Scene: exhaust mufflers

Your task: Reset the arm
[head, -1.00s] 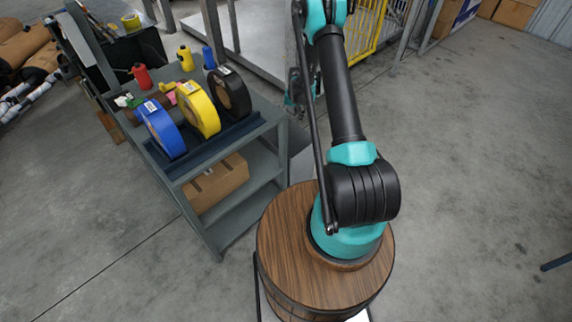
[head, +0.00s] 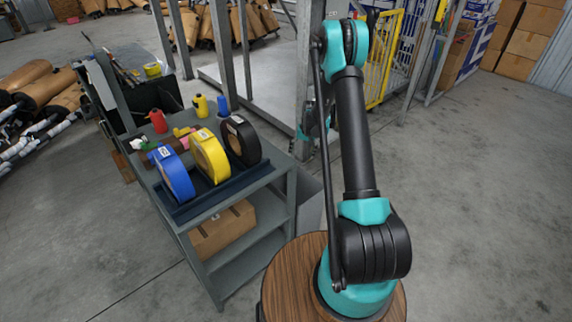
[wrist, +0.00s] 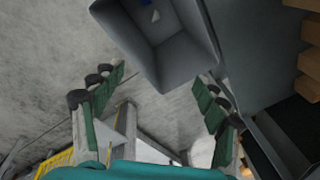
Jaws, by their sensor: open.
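My arm (head: 352,140) stands raised in the head view, on a round wooden base to the right of a grey cart. My gripper (wrist: 158,80) shows in the wrist view with its two green-padded fingers spread wide apart. Nothing is between the fingers. A grey open bin (wrist: 160,45) lies beyond the fingertips, apart from them, with small white and blue items inside. In the head view the gripper is mostly hidden behind the arm and cannot be made out clearly.
The grey cart (head: 250,258) holds blue (head: 172,175), yellow (head: 210,155) and black (head: 242,140) tape rolls, small bottles, and a cardboard box (head: 222,230) below. Metal posts and a yellow fence (head: 384,58) stand behind. Floor on the right is clear.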

